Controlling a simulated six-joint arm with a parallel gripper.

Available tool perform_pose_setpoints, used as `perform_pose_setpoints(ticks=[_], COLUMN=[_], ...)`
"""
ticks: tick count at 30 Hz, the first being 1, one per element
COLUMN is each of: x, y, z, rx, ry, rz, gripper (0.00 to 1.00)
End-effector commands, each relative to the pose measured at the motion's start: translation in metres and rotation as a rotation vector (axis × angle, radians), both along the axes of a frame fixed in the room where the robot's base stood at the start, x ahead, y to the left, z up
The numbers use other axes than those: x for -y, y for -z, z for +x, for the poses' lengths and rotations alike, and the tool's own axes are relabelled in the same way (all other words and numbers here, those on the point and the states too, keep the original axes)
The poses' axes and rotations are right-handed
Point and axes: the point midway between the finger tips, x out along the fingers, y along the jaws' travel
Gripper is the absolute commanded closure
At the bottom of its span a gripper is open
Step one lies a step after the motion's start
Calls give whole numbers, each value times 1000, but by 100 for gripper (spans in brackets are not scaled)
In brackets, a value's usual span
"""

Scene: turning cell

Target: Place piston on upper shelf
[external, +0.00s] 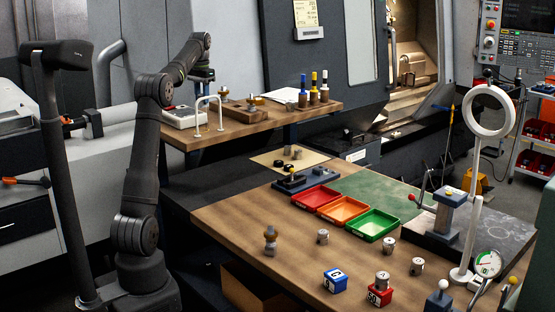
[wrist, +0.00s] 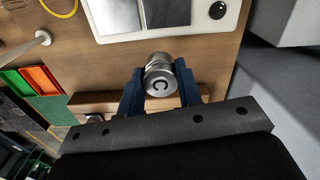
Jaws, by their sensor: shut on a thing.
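In the external view my gripper (external: 202,76) is above the left part of the wooden upper shelf (external: 243,134), behind the white device. The piston is too small and covered there to make out. The wrist view shows the shelf's wood (wrist: 205,55) behind the piston. I cannot tell whether the piston touches it.
A white device (external: 185,118) and white rack (external: 209,112) stand close by. A wooden block (external: 244,112) and several colour-capped bottles (external: 313,92) are further right. On the lower table (external: 235,215) are several metal cylinders, coloured trays (external: 372,226) and a ring lamp (external: 489,109).

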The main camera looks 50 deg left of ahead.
Motion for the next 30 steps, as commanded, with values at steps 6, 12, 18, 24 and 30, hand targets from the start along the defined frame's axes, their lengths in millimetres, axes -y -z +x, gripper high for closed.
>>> perform_pose_setpoints(ticks=[6,12,18,24,30], x=[-19,-18,-18,-18,-18], y=[12,36,51,51,54], z=[-2,-3,-2,-2,-2], rx=[0,-1,2,2,1], ry=[0,1,1,1,1], rz=[0,-1,0,0,0], gripper=[93,93,93,93,56])
